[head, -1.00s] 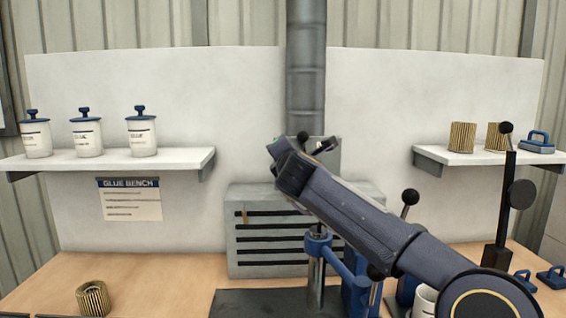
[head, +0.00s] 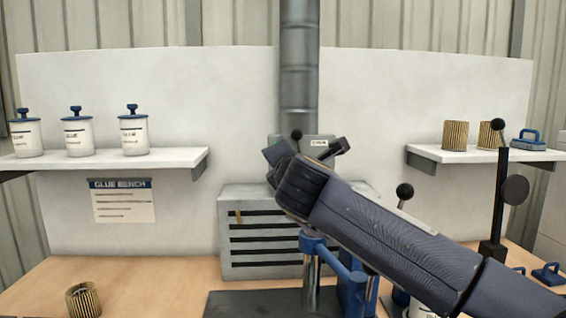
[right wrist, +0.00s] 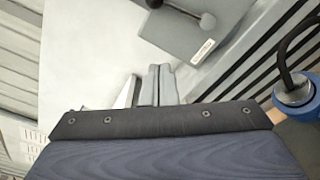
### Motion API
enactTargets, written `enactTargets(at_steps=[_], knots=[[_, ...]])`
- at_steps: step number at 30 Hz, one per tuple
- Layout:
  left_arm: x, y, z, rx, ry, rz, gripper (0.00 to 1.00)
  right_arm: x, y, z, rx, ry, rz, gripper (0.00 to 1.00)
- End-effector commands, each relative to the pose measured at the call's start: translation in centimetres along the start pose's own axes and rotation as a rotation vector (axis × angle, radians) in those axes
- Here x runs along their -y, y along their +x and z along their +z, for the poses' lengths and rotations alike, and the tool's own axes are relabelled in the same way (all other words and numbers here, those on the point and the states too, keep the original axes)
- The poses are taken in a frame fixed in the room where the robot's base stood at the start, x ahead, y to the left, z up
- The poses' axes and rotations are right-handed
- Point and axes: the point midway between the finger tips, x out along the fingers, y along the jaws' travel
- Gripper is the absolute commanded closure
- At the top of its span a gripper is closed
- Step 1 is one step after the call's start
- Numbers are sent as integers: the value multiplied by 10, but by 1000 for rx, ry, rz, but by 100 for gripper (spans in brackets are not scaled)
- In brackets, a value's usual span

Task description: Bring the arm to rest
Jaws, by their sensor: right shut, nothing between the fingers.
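My right arm (head: 390,230) comes in from the lower right in the head view and reaches up and left, in front of the vent box and the blue bench fixture. Its hand end is over the middle of the bench, clear of the worktop. In the right wrist view my right gripper (right wrist: 158,84) has its two grey fingers together, with nothing between them. The fingertips are hard to make out in the head view. My left gripper is not in view.
A slatted grey box (head: 262,235) with a duct (head: 299,65) stands behind my arm. A blue fixture (head: 355,285) is close below it, and a black post (head: 497,200) stands right. A pleated cartridge (head: 83,299) is at the front left.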

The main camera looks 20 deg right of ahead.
Motion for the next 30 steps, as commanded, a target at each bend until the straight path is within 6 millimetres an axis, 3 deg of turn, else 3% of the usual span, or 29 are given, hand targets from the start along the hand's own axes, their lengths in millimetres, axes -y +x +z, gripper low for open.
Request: enactTargets(at_steps=[5,8,11,14,18,21,24,27,28,30], knots=[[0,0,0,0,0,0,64,0,0,0,1,-8,4,100],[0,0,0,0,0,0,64,-4,-8,5,18,-134,54,100],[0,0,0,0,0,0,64,-10,-31,10,57,-493,179,100],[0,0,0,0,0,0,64,-4,-71,-6,97,-1069,352,100],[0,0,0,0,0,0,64,54,-132,-64,82,-1917,620,100],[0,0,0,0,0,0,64,110,-169,-102,32,-2338,817,100],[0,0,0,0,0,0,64,168,-204,-132,-32,-2651,1037,100],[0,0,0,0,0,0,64,215,-233,-152,-90,-2848,1250,100],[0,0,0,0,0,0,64,228,-242,-157,104,2827,-1283,100],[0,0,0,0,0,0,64,253,-258,-166,124,2674,-1303,100]])
